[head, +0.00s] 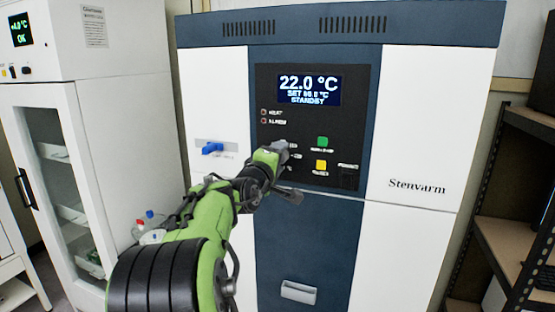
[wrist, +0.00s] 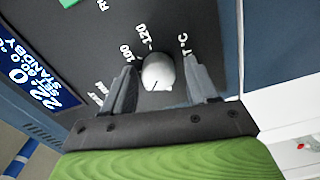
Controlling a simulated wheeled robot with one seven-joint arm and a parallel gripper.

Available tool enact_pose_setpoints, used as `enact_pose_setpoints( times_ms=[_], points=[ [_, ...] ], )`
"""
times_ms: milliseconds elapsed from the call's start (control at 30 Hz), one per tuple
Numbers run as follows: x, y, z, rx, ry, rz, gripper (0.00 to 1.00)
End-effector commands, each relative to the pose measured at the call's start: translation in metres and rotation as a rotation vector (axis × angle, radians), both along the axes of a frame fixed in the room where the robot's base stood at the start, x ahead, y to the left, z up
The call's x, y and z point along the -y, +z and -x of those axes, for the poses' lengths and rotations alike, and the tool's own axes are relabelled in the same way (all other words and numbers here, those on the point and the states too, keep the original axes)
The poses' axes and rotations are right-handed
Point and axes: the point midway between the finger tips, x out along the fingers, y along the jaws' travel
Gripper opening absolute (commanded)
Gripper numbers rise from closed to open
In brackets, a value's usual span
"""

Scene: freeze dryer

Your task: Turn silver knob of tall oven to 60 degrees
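The silver knob (wrist: 158,70) is on the dark control panel (head: 330,115) of the tall oven (head: 420,130). In the wrist view it sits between the two fingers of my gripper (wrist: 160,75). The fingers are open, one on each side, with a small gap to the knob. A thin dark mark shows on the knob's lower face. Scale numbers 100 and 120 show beside it; other numbers are hidden. In the head view my gripper (head: 285,150) covers the knob area. The display (head: 308,87) reads 22.0 °C and STANDBY; its small set line looks like 60.0 °C.
Green (head: 322,143) and yellow (head: 321,167) buttons lie right of the knob area. A white cabinet (head: 120,130) stands left, a shelf rack (head: 505,220) right.

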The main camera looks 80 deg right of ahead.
Motion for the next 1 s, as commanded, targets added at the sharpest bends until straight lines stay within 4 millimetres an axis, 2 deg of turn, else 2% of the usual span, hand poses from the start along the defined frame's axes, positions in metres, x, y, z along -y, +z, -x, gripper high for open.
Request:
enact_pose_setpoints(
  times_ms=[267,367,467,800,900,1000],
  points=[
    [0.0,0.001,0.0,0.002,0.001,0.002,0.63],
    [-0.008,0.001,-0.002,0.004,0.005,0.003,0.63],
    [-0.028,-0.001,-0.005,0.007,0.009,0.002,0.63],
    [-0.123,-0.002,-0.014,0.003,0.011,0.0,0.63],
    [-0.142,-0.001,-0.015,0.002,0.008,0.001,0.63],
    [-0.153,-0.001,-0.016,0.001,0.005,0.001,0.63]
  ],
)
